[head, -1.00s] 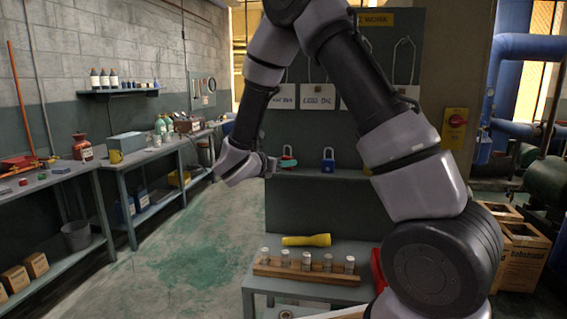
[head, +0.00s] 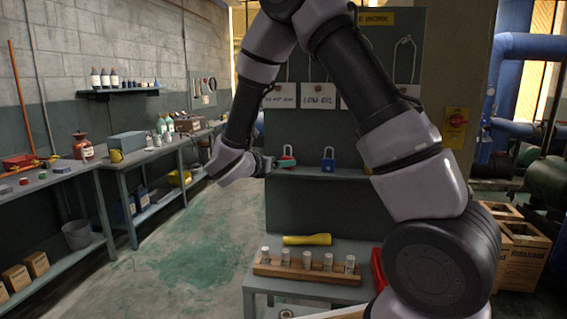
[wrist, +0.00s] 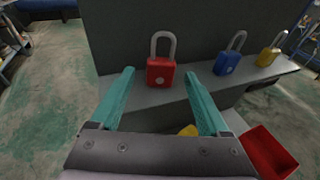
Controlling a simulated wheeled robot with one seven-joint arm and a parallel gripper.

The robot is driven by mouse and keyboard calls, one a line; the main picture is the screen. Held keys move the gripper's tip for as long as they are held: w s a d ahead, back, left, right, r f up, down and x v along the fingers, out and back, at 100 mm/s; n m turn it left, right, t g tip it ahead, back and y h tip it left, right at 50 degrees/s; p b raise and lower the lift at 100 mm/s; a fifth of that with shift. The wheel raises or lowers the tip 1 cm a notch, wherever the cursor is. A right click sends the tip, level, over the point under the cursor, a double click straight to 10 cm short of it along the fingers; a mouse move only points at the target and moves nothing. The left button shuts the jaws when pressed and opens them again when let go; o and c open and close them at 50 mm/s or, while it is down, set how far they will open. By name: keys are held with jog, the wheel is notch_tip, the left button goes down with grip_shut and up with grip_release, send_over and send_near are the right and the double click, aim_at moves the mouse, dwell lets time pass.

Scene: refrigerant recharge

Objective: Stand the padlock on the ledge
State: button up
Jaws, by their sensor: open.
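A red padlock (wrist: 161,66) stands upright on the grey ledge (wrist: 140,97), its shackle up. In the head view the red padlock (head: 289,154) is partly hidden by a teal finger. My gripper (wrist: 159,76) is open, with its two teal fingers apart on either side of the red padlock in the wrist view. The padlock's body shows a gap from both fingers there. In the head view my gripper (head: 280,163) is at the ledge's left end. A blue padlock (wrist: 230,55) and a yellow padlock (wrist: 269,52) stand farther right on the ledge.
Below the ledge is a bench (head: 256,284) with a wooden rack (head: 300,272) of small vials and a yellow flashlight (head: 307,240). A red bin (wrist: 268,152) is at lower right in the wrist view. Tags hang on the panel above. The floor to the left is clear.

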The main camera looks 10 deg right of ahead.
jog(key=v, duration=0.9)
jog(key=s+d+r+m+g+y, duration=0.25)
jog(key=s+d+m+g, duration=0.25)
jog(key=s+d+m, duration=0.25)
jog(key=s+d+r+m+g+y, duration=0.2)
jog(key=s+d+r+m+g, duration=0.15)
jog(key=s+d+m, duration=0.4)
jog(key=s+r+m+t+y, duration=0.4)
jog(key=r+m+y, duration=0.4)
jog(key=m, duration=0.8)
jog(key=shift+s+a+y, duration=0.35)
jog(key=shift+s, duration=0.5)
jog(key=shift+t, duration=0.25)
